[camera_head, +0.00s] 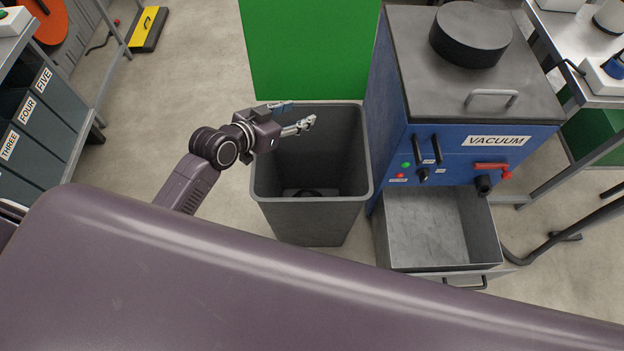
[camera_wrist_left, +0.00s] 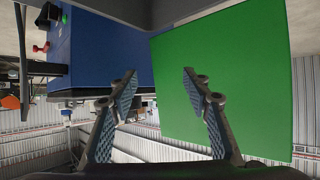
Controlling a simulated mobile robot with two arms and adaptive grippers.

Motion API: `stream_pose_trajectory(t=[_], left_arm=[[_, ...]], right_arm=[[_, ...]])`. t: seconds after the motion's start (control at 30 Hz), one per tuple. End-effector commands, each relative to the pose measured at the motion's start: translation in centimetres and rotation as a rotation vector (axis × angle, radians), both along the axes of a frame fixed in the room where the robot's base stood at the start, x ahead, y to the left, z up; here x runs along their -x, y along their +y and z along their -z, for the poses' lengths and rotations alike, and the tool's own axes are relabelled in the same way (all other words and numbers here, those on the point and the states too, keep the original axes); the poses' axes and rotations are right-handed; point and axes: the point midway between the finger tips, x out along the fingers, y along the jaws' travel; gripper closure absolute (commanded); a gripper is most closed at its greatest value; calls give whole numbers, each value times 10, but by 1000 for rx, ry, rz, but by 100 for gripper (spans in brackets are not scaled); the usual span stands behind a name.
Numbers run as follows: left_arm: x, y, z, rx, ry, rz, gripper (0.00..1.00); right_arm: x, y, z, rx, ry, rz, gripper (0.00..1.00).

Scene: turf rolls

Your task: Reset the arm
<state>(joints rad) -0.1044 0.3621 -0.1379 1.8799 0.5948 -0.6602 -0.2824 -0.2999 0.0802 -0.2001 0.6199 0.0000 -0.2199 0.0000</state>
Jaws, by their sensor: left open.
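My left gripper (camera_head: 300,114) is over the grey bin (camera_head: 312,218), near its back rim, with its fingers pointing right. In the left wrist view its two fingers (camera_wrist_left: 158,92) stand apart with nothing between them. The bin is open at the top, and a dark ring-like object (camera_head: 302,193) lies on its floor. My right gripper does not show in either view.
A blue vacuum machine (camera_head: 470,150) with an open, empty metal drawer (camera_head: 428,230) stands right of the bin. A green panel (camera_head: 308,50) is behind the bin. Labelled dark bins (camera_head: 28,110) are at left. Clear floor lies left of the bin.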

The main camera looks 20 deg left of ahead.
Motion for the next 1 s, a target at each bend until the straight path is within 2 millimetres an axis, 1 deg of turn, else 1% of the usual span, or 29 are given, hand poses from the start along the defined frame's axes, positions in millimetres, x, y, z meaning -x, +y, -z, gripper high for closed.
stream_pose_trajectory(t=[0.03,0.1,0.2,0.4,0.77,0.83,0.87,0.93,0.97,1.0], left_arm=[[7,4,-4,-2,0,0,56],[14,7,-8,-1,-1,0,56],[21,9,-13,0,-1,0,56],[24,11,-16,2,-1,0,56],[24,10,-16,2,-1,0,56],[28,8,-13,-1,8,1,56],[32,6,-10,-3,21,4,56],[49,-1,-1,-19,68,10,56],[60,-5,5,-29,99,11,56],[76,-10,13,-46,147,12,56]], right_arm=[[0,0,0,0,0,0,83],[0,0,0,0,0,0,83],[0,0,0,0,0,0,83],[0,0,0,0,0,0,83],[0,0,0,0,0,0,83],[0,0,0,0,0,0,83],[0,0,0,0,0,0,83],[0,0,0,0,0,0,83],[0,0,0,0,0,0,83],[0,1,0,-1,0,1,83]])
